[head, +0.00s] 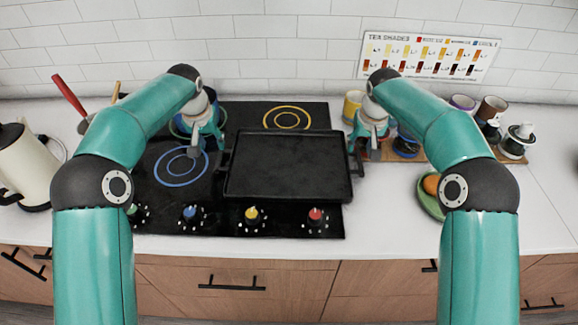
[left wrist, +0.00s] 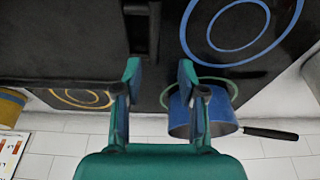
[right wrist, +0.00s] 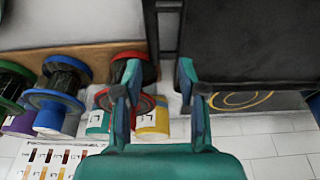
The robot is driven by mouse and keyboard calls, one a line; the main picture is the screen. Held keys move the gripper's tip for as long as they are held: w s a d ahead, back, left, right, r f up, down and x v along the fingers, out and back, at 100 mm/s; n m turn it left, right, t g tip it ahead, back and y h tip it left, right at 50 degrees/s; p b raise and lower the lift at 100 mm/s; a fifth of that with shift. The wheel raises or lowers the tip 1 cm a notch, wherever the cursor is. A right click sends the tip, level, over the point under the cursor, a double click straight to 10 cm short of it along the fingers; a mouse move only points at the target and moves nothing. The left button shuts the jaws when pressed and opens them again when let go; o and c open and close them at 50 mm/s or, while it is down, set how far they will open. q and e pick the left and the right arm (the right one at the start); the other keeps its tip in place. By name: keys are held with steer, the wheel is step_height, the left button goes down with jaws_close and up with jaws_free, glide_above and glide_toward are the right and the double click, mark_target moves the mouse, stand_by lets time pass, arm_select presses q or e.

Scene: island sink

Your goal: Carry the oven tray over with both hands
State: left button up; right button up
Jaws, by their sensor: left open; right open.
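The black oven tray (head: 287,165) lies flat across the right part of the black hob. It has a handle at each short side. My left gripper (head: 207,150) is open and empty beside the tray's left side. In the left wrist view, the left tray handle (left wrist: 154,30) is just ahead of the open fingers (left wrist: 159,70). My right gripper (head: 365,148) is open beside the tray's right side. In the right wrist view, the right tray handle (right wrist: 152,30) is just ahead of its open fingers (right wrist: 160,70). Neither gripper visibly holds a handle.
A blue pot (left wrist: 203,118) stands on the hob close to my left gripper. Mugs and jars stand behind and right of my right gripper, including a yellow mug (head: 352,103). A green plate (head: 428,200) sits on the right counter.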

steer(key=shift+r, duration=0.25)
arm_select(q)
steer(key=v, duration=1.1)
arm_select(e)
steer(key=v, duration=1.1)
steer(key=shift+s, duration=0.2)
arm_select(q)
steer(key=shift+d, duration=0.1)
arm_select(e)
steer(key=shift+r, duration=0.15)
arm_select(q)
steer(key=shift+s, duration=0.15)
